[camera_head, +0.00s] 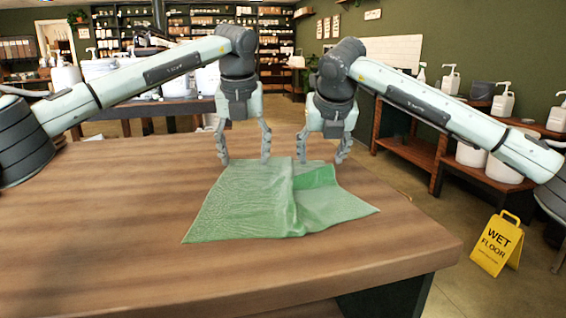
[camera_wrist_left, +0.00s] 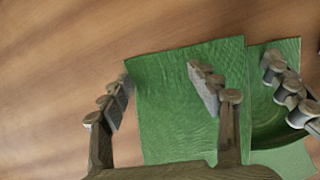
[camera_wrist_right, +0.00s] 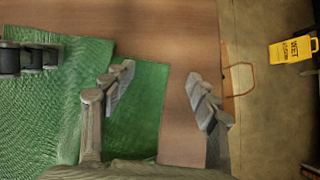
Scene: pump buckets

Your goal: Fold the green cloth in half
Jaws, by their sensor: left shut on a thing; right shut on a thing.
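The green cloth (camera_head: 235,205) lies on the wooden table, with a raised ridge down its middle and its right part rumpled and slightly lifted at the far edge. The cloth also shows between these fingers in the left wrist view (camera_wrist_left: 165,110). The exact grip points are hidden.
The wooden table (camera_head: 110,230) is bare around the cloth, with its right edge close by. A yellow wet floor sign (camera_head: 496,243) stands on the floor at the right. Shelves with white pump bottles (camera_head: 503,102) line the right wall.

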